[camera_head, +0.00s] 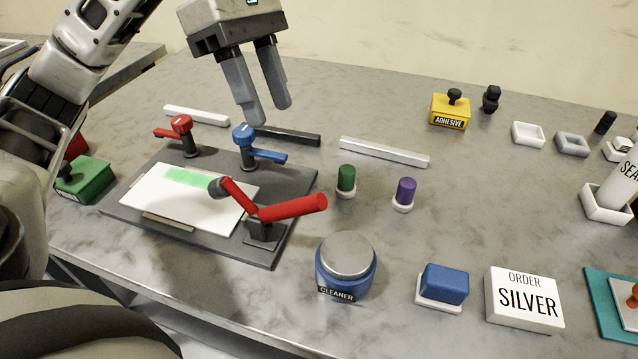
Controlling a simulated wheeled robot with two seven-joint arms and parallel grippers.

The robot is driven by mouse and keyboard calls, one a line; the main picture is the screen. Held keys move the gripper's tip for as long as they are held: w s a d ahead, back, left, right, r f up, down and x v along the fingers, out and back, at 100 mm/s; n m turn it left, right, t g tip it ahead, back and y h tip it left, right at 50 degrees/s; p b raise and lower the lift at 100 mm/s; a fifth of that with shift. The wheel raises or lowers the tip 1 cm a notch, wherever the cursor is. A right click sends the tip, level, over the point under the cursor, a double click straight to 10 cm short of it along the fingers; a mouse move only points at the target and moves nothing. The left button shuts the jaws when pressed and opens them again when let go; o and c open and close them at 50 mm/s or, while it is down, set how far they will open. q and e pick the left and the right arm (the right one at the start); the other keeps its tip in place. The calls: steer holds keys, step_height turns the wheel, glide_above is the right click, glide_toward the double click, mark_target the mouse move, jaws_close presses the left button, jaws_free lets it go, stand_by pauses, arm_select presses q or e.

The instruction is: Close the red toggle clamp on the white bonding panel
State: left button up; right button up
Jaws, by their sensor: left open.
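The white bonding panel (190,200) lies flat on a dark grey base plate (285,215), with a green strip (188,178) along its far part. The red toggle clamp (292,208) stands on the plate at the panel's right front. Its long red handle points right and its dark tip is raised near the panel; I cannot tell whether the tip touches it. My left gripper (268,112) is open and empty, pointing down above the table behind the plate, apart from the clamp. My right gripper is not in view.
A small red knob (180,124) and a blue knob (245,137) with levers stand on the plate's far side. A cleaner jar (346,268) is right of the clamp. Green (346,179) and purple (405,191) capped pieces stand beyond it.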

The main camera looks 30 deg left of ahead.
mark_target(303, 206)
arm_select(q)
steer(key=x, duration=1.5)
steer(key=shift+s+r, duration=0.1)
steer(key=shift+s, duration=0.2)
jaws_close()
